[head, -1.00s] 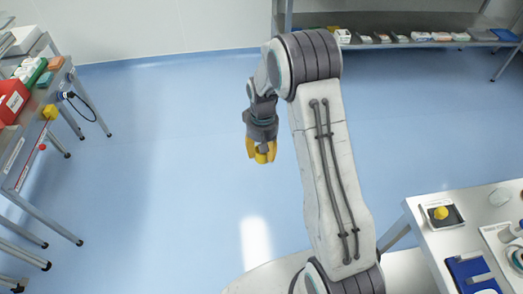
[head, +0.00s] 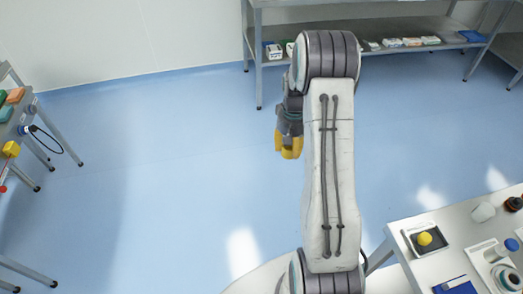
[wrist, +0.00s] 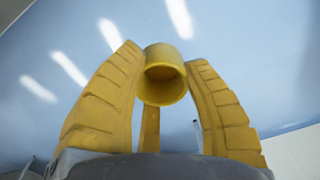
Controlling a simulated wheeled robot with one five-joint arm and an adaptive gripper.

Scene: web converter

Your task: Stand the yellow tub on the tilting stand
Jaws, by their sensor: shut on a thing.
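My gripper (head: 289,152) hangs over open floor in the head view, with its yellow fingers pointing down. In the wrist view its ribbed fingers (wrist: 165,85) are shut on the yellow tub (wrist: 162,58), a short round cup with its hollow open end facing the camera. The tub sits between the fingertips. In the head view the tub cannot be told apart from the yellow fingers. I cannot pick out the tilting stand for certain in either view.
A metal bench (head: 375,53) stands at the back. Another table (head: 30,115) is at left. The blue floor between is clear.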

